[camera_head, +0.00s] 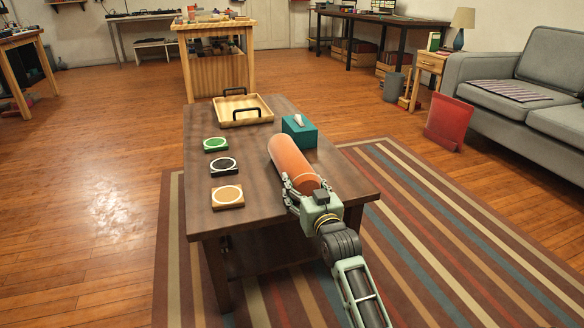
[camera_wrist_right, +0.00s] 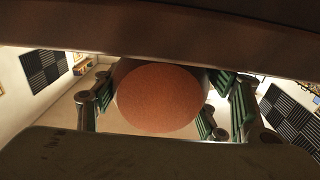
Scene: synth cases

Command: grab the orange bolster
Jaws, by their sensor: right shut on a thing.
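The orange bolster (camera_head: 291,158) is a rounded cylinder over the front right part of the dark wooden coffee table (camera_head: 259,204). My right gripper (camera_head: 303,184) is at its near end, with fingers on both sides of it. In the right wrist view the bolster's round orange end (camera_wrist_right: 158,98) fills the middle, between the green and grey fingers (camera_wrist_right: 160,105). The gripper is shut on the bolster. I cannot tell whether the bolster touches the tabletop. My left gripper is not in view.
A teal tissue box (camera_head: 300,131) stands just behind the bolster. A wooden tray (camera_head: 243,112) with black handles is at the table's back. Green (camera_head: 215,144), black (camera_head: 223,167) and orange (camera_head: 227,196) coasters line the left side. A grey sofa (camera_head: 520,95) stands right.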

